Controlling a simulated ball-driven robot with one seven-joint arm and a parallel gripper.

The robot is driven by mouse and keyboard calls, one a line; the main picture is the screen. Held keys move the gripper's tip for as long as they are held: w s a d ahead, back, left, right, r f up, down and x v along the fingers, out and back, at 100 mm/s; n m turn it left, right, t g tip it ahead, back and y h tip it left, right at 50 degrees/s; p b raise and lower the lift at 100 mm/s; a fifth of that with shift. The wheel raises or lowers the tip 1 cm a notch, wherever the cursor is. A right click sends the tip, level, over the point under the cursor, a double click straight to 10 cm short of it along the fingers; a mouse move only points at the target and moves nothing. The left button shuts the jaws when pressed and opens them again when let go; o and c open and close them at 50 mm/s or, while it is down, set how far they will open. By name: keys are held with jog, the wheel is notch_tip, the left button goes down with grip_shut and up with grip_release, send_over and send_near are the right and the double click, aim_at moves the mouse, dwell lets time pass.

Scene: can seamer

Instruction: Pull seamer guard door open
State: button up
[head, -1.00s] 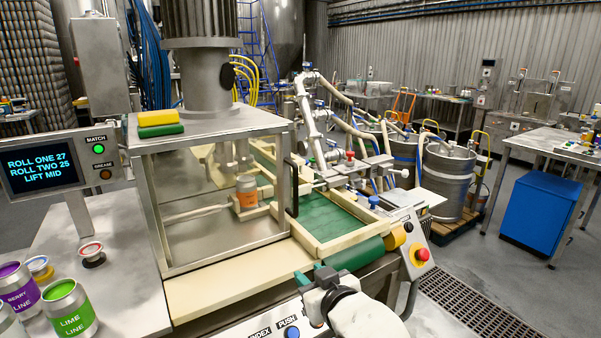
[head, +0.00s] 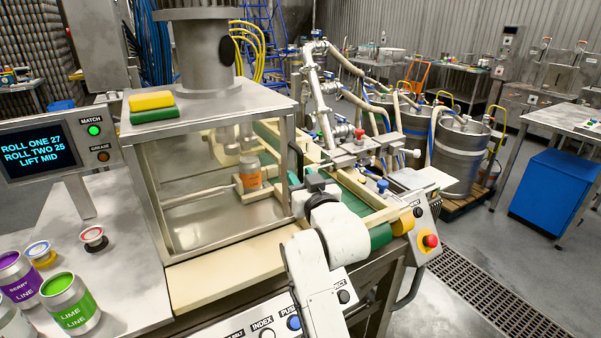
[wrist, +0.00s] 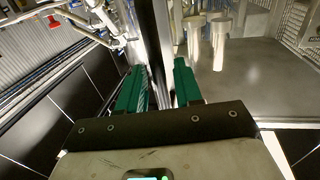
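The seamer guard door (head: 218,212) is a clear panel in a metal frame at the front of the seamer, and it looks closed. Its black upright handle (head: 296,160) is at the right edge of the front, partly hidden by my gripper. My gripper (head: 310,183) is right at the handle in the head view. In the wrist view its two green fingers (wrist: 160,85) are apart, with a dark upright bar (wrist: 153,40), seemingly the handle, between them and a bright metal post beside it. I see no clear contact with either finger.
An orange-labelled can (head: 249,172) stands inside the guard. Yellow and green sponges (head: 152,107) lie on top. Several cans (head: 68,302) stand on the left bench. The conveyor (head: 380,236) and a red stop button (head: 430,241) are right of my arm.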

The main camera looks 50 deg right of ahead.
jog(key=shift+w+d, duration=0.2)
jog(key=shift+w, duration=0.2)
grip_shut()
dwell(0.4)
